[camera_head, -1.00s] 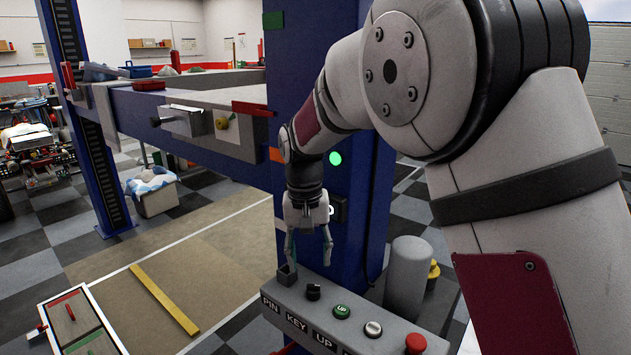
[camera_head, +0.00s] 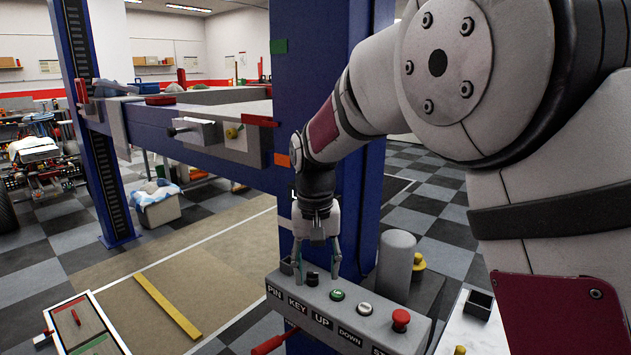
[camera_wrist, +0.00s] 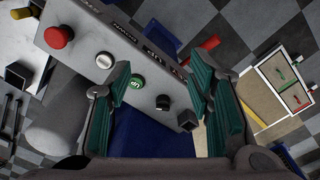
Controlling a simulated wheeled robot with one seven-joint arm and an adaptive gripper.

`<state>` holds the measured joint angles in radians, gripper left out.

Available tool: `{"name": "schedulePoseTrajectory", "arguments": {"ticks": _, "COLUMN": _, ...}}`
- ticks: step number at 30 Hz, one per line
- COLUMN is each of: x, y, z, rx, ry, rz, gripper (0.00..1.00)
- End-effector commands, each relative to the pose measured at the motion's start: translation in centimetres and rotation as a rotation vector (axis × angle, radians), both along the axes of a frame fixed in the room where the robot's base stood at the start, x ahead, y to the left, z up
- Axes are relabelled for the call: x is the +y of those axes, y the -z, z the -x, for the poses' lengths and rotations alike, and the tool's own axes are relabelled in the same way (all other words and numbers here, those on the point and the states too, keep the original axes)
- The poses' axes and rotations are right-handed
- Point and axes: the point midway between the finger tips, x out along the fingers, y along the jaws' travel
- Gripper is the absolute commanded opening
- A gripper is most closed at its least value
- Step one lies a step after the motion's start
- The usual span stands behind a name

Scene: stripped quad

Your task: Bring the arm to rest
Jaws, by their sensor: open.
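My gripper (camera_head: 317,272) points down over the left end of a grey control box (camera_head: 385,325), close above its black key knob (camera_head: 312,279). Its fingers are open, and in the head view they stand on either side of the knob. In the wrist view my gripper (camera_wrist: 165,110) shows teal finger pads spread apart, with the black knob (camera_wrist: 163,102) seen between them. I cannot tell whether the fingers touch anything. My arm reaches in from the right of the head view, bent at a large joint.
The box carries a green UP button (camera_head: 337,295), a white button (camera_head: 365,308) and a red stop button (camera_head: 401,318). A blue post (camera_head: 310,90) stands behind my gripper. A grey cylinder (camera_head: 395,265) stands beside the box. Floor at left holds a tray (camera_head: 85,325).

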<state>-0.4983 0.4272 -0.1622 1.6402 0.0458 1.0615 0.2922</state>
Motion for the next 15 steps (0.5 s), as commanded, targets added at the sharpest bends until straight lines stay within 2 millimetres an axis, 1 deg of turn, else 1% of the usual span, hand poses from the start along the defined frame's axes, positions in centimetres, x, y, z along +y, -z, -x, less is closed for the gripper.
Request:
{"name": "schedulePoseTrajectory", "arguments": {"ticks": 5, "x": -1.8, "y": -2.0, "z": 1.1, "rx": -0.023, "ry": 0.008, "rz": -0.019, "gripper": 0.47}}
{"name": "schedulePoseTrajectory", "arguments": {"ticks": 11, "x": -4.5, "y": -4.9, "z": 3.1, "rx": -0.064, "ry": 0.015, "rz": -0.048, "gripper": 0.47}}
{"name": "schedulePoseTrajectory", "arguments": {"ticks": 14, "x": -6.3, "y": -6.7, "z": 4.8, "rx": -0.095, "ry": 0.019, "rz": -0.064, "gripper": 0.47}}
{"name": "schedulePoseTrajectory", "arguments": {"ticks": 15, "x": -7.3, "y": -7.5, "z": 5.7, "rx": -0.111, "ry": 0.022, "rz": -0.071, "gripper": 0.47}}
